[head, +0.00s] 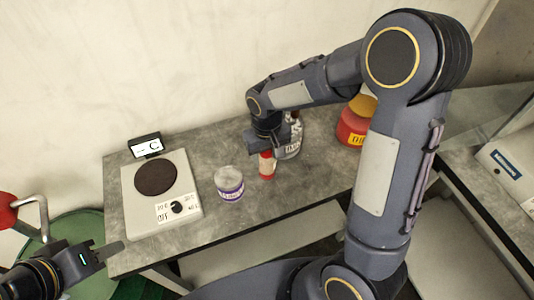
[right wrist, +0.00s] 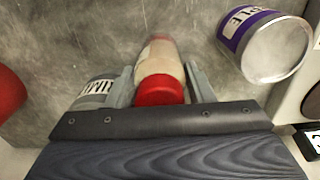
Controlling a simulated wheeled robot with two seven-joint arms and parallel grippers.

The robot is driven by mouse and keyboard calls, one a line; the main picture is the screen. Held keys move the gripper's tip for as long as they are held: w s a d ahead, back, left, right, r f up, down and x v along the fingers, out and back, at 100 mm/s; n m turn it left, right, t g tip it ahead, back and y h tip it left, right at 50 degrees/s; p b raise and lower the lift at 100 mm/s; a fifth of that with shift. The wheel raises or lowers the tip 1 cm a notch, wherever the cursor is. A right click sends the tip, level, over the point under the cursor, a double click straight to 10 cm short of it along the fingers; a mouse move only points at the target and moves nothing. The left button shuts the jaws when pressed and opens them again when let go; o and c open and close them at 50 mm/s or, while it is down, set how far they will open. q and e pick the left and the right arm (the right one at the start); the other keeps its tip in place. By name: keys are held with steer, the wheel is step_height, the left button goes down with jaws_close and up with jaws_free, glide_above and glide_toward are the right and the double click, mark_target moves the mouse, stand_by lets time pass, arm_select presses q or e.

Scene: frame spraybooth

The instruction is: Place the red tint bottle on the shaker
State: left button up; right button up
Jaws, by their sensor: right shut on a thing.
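My left gripper (head: 108,249) is at lower left, off the bench's edge, seen side-on.
A metal can (head: 292,140) stands close behind the bottle. A red jar with a yellow lid (head: 352,124) is further right. A small "C" sign (head: 147,146) stands behind the shaker.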

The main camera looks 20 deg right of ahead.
steer(key=shift+f, duration=0.25)
steer(key=o, duration=1.1)
steer(key=shift+r, duration=0.1)
